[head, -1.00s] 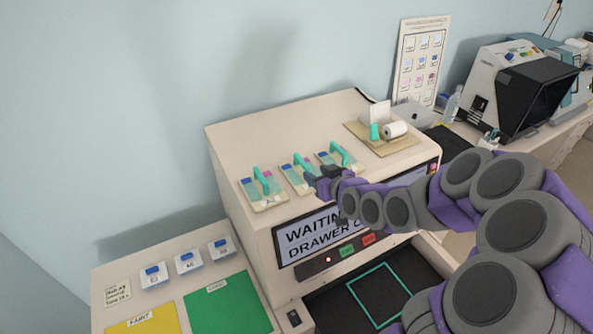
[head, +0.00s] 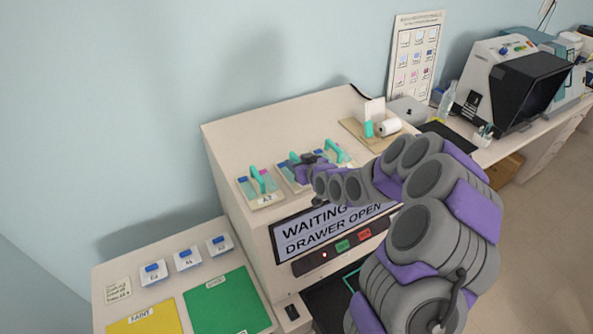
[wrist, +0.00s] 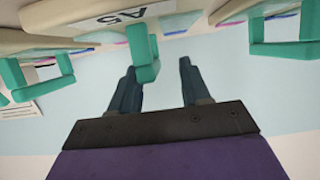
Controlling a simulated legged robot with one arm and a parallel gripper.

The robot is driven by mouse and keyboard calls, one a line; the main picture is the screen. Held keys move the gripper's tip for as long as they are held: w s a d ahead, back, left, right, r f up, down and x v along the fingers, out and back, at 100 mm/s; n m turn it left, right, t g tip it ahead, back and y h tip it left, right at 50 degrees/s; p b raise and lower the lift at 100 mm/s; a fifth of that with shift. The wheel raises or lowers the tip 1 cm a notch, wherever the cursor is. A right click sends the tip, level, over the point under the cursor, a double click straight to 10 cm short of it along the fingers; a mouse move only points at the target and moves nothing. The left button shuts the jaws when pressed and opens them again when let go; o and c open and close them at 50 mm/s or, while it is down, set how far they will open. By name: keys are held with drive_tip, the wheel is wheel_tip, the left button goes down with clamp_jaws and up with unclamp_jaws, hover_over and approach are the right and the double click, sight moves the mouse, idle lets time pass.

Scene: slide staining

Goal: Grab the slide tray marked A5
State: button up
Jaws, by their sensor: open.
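Three slide trays with teal handles lie in a row on top of the cream machine. The tray marked A5 (wrist: 117,18) shows upside down at the top of the wrist view, its teal handle (wrist: 145,52) hanging toward my fingers. In the head view the middle tray (head: 287,176) is partly hidden by my gripper (head: 305,163). My gripper (wrist: 158,70) is open and empty. The handle's end shows between the fingertips, nearer the left finger; I cannot tell whether they touch. The left tray (head: 267,199) reads A7. The right tray (head: 343,157) is partly hidden.
Neighbouring handles stand on both sides of A5, at left (wrist: 50,72) and right (wrist: 282,50) in the wrist view. The machine's screen (head: 310,238) reads waiting, drawer open. A cork-coloured board (head: 362,138) with a white roll lies at the machine's back right.

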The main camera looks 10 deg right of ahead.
sight(297, 156)
drive_tip(key=shift+w+d+f+p, duration=0.15)
drive_tip(key=shift+w+f, duration=0.1)
drive_tip(key=shift+w, duration=0.3)
drive_tip(key=shift+w+f+p, duration=0.1)
drive_tip(key=shift+w+f, duration=0.2)
drive_tip(key=shift+w, duration=0.3)
drive_tip(key=shift+w+d+f+p, duration=0.15)
drive_tip(key=shift+w+f, duration=0.1)
drive_tip(key=shift+w, duration=0.3)
drive_tip(key=shift+a, duration=0.5)
drive_tip(key=shift+c, duration=1.2)
drive_tip(key=shift+d, duration=0.25)
clamp_jaws()
